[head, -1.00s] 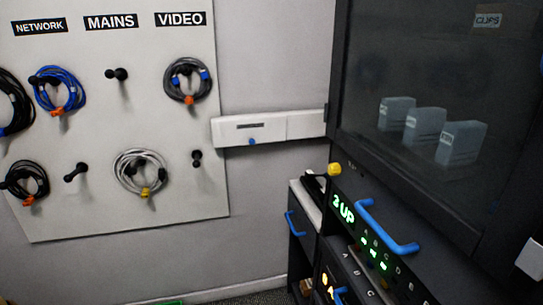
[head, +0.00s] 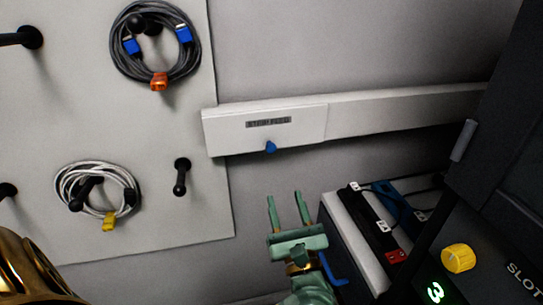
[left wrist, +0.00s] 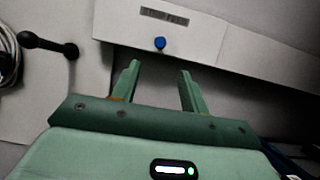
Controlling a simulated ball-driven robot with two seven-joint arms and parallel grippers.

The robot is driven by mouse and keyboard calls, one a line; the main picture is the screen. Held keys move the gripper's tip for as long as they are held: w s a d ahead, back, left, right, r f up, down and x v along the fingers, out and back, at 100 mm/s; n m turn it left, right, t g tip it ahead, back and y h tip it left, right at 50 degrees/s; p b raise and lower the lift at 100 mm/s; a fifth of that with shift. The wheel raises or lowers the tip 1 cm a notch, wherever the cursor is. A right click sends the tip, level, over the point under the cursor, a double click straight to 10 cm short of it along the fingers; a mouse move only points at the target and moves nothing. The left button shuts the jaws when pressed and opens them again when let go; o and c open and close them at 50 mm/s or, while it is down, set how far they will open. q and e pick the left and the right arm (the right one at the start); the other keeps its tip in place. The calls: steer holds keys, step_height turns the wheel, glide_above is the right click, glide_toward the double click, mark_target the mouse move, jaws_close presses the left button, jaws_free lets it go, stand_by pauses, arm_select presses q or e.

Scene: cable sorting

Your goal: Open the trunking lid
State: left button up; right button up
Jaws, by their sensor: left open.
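The white trunking lid (head: 225,133) is on the wall, with a dark label and a small blue knob (head: 271,147) at its lower edge. It looks closed. The lid (left wrist: 205,38) and knob (left wrist: 159,43) also show in the left wrist view, ahead of the fingers. My left gripper (head: 287,196) is open and empty, with its fingers pointing up, below the knob and apart from it. In the left wrist view my left gripper (left wrist: 158,68) has its fingertips spread, with the knob beyond and between them. My right gripper is not in view.
A pegboard (head: 120,215) on the left holds a grey cable (head: 192,68) and a white cable (head: 66,170) on black pegs. Below right are a power strip (head: 377,222), a yellow knob (head: 458,258) and a dark cabinet (head: 505,150). The wall around the lid is clear.

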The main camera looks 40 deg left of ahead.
mark_target(272, 151)
arm_select(q)
steer(key=x, duration=1.3)
steer(key=shift+w+a, duration=0.1)
steer(key=shift+w, duration=0.05)
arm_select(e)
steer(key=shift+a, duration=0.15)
arm_select(q)
jaws_close()
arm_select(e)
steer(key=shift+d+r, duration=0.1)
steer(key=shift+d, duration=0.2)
